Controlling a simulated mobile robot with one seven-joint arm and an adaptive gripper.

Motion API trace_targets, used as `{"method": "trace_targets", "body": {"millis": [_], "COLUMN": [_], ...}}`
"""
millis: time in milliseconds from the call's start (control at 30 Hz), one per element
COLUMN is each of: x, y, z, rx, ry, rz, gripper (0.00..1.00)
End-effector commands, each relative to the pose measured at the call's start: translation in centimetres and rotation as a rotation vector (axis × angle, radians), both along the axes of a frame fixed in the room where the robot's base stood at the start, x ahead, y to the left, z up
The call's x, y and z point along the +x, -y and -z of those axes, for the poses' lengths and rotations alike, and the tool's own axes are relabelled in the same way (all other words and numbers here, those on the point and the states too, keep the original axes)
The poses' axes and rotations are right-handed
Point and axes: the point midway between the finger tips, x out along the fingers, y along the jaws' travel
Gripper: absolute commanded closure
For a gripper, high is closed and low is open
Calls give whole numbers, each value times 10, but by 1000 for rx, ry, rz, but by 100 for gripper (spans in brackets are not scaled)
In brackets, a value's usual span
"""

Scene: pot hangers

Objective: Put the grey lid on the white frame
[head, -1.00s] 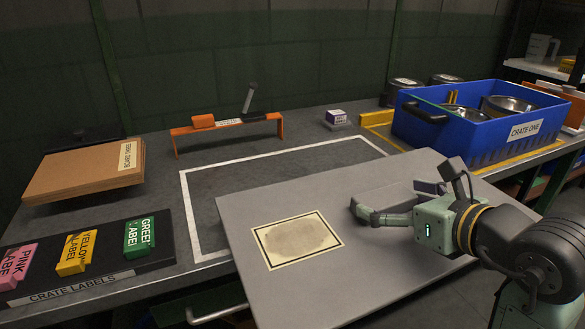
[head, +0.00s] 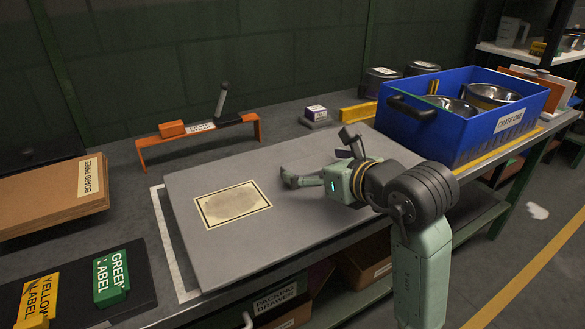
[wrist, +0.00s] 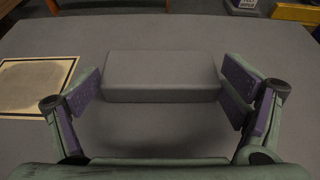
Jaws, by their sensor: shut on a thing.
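The grey lid (head: 265,240) is a wide flat panel with a tan, black-bordered patch on top. A grey block-shaped handle (wrist: 160,75) stands up from it in the wrist view. The white frame (head: 167,229) is a painted outline on the bench. Only its left side shows, along the lid's left edge. The lid hides the rest. I cannot tell whether the lid touches the bench.
A blue crate (head: 455,120) with metal pots stands right of the lid. An orange rack (head: 255,128) and a small boxed item (head: 316,113) are behind it. Brown boards (head: 45,205) and a label tray (head: 140,283) lie to the left.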

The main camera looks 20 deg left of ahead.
Motion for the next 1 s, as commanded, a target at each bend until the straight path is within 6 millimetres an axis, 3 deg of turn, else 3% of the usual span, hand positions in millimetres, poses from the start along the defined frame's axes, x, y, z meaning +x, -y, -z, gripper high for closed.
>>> {"method": "trace_targets", "body": {"millis": [100,300,467,700,1000], "x": [11,24,27,26,26], "y": [-29,-55,-60,-59,-59], "z": [0,4,11,38,40], "rx": [1,1,1,1,0], "ry": [0,2,0,0,3], "rz": [-5,0,1,0,0], "gripper": [53,53,53,53,53]}}
